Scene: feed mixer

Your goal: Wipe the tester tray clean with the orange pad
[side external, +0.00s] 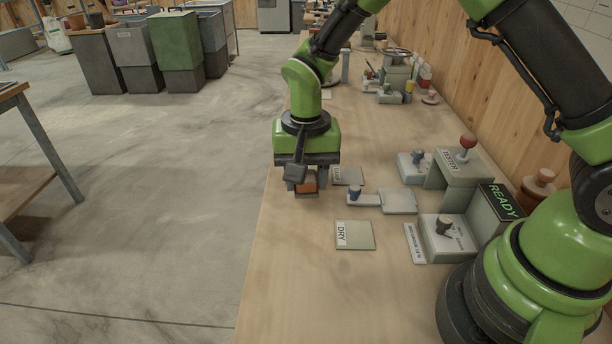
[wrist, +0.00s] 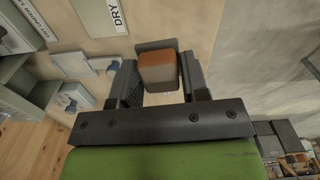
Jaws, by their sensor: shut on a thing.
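My gripper (side external: 303,190) is shut on the orange pad (side external: 306,185), near the left edge of the bench. The wrist view shows the pad (wrist: 158,72) as an orange-brown block between the two fingers. The pad appears to be above the bench; the exact gap is unclear. The tester tray (side external: 398,201) seems to be the pale square plate to the right of my gripper, with a blue-knobbed handle (side external: 355,193) on its left.
A mat labelled DRY (side external: 356,235) lies in front of the tray. Another labelled mat (side external: 347,176) is partly behind my gripper. The tester stand (side external: 462,165) with a red knob and a READY display (side external: 503,200) are on the right. The front left of the bench is clear.

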